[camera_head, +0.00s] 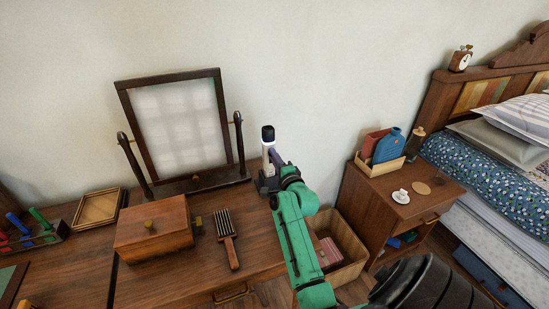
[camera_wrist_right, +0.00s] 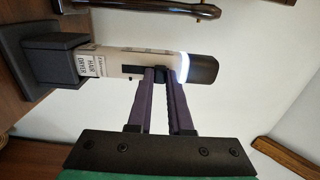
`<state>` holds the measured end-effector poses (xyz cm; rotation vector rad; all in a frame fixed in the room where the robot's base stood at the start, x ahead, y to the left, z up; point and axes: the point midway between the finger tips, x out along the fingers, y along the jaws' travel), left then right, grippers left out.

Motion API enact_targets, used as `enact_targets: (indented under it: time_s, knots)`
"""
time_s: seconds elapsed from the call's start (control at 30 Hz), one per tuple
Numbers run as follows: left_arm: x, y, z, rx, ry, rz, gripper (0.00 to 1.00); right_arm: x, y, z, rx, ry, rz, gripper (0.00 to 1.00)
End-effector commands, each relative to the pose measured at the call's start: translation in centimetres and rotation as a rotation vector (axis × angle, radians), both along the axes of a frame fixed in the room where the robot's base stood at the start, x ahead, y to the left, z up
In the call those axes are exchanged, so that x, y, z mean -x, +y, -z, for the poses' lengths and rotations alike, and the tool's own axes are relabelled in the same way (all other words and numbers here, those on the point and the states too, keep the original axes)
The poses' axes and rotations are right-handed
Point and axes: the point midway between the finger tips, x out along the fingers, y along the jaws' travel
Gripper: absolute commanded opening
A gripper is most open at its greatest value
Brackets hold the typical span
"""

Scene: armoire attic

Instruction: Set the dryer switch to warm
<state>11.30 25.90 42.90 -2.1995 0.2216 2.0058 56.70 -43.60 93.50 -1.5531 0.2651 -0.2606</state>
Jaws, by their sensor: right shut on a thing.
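The hair dryer (camera_head: 268,152) stands upright in a dark stand (camera_head: 268,182) at the right end of the wooden dresser. It has a pale body, a black cap and a label reading "HAIR DRYER"; in the right wrist view the dryer (camera_wrist_right: 115,62) lies sideways, with a bright white ring below the cap. My right gripper (camera_wrist_right: 166,72) has its purple fingertips against the dryer's side near the ring, shut on the small dark switch there. The switch is mostly hidden between the fingertips, so its setting cannot be read. My left gripper is not in view.
A tilting mirror (camera_head: 180,125) stands left of the dryer. A wooden box (camera_head: 152,228) and a brush (camera_head: 227,240) lie on the dresser. A crate (camera_head: 345,245) stands beside my right arm. A nightstand (camera_head: 400,205) and bed are further right.

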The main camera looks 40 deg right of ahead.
Motion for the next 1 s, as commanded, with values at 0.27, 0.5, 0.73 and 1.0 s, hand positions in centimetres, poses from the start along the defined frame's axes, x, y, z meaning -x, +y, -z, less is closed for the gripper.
enact_targets:
  time_s: [0.27,0.5,0.73,1.0]
  knots:
    - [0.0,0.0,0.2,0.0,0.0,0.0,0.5,0.0,0.0,0.0,0.003,-0.005,0.001,0.49]
    - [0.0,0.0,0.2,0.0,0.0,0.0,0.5,0.0,0.0,0.0,0.002,-0.003,0.001,0.5]
    - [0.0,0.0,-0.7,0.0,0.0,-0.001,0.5,1.0,0.3,-0.1,0.003,-0.001,0.001,0.5]
    - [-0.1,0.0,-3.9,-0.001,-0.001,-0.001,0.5,7.3,2.5,-0.4,0.003,0.003,0.0,0.5]
